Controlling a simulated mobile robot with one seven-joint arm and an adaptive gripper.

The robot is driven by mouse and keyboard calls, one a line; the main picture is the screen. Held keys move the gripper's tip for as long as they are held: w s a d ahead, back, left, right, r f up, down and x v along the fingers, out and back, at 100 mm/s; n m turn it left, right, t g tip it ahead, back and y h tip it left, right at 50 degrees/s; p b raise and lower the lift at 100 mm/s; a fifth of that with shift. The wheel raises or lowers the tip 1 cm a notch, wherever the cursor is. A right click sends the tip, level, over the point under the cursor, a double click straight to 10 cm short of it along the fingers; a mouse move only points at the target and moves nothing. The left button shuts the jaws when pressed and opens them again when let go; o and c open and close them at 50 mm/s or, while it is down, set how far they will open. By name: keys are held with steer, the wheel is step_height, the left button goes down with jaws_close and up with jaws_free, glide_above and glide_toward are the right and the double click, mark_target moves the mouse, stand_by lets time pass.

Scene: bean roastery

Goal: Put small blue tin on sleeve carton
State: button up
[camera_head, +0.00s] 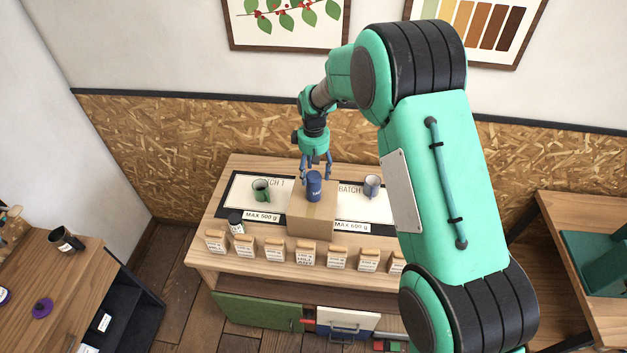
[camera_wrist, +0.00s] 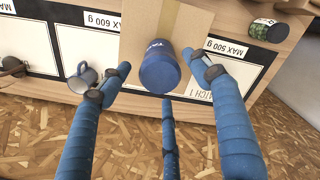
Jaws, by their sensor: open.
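The small blue tin (camera_head: 314,186) stands upright on top of the brown cardboard carton (camera_head: 312,221) in the middle of the table. In the wrist view the blue tin (camera_wrist: 159,70) sits on the carton's top (camera_wrist: 190,22), near its edge. My gripper (camera_head: 317,172) is just above and behind the tin in the head view. In the wrist view my gripper (camera_wrist: 165,75) has its blue fingers spread around the tin, with gaps at the sides. It is open. The tin's underside is hidden.
A green mug (camera_head: 261,190) stands left of the carton and a pale mug (camera_head: 372,186) stands right of it. A dark jar (camera_head: 235,223) is at the front left. Several labelled bags (camera_head: 305,253) line the table's front edge. Side tables stand left and right.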

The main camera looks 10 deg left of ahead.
steer(key=shift+r+b, duration=0.45)
steer(key=shift+r, duration=3.1)
steer(key=shift+d+r, duration=0.2)
steer(key=shift+r, duration=0.15)
steer(key=s+d+r+m+t, duration=0.1)
steer(key=s+d+r+m, duration=0.2)
steer(key=s+d+r, duration=0.7)
steer(key=s+d+r+m+t, duration=0.2)
steer(key=s+d+r, duration=0.5)
steer(key=r, duration=0.6)
steer(key=s+d+r+m+t, duration=0.1)
steer(key=s+d, duration=0.3)
steer(key=s, duration=0.5)
steer(key=s+d+m, duration=0.3)
steer(key=s+d, duration=0.2)
steer(key=s, duration=0.4)
steer(key=s+d+r+m+t, duration=0.1)
steer(key=s+d, duration=0.3)
steer(key=s, duration=0.4)
steer(key=shift+s+d+r+m+t, duration=0.3)
steer(key=shift+s+r+m, duration=0.05)
steer(key=shift+s+m, duration=0.05)
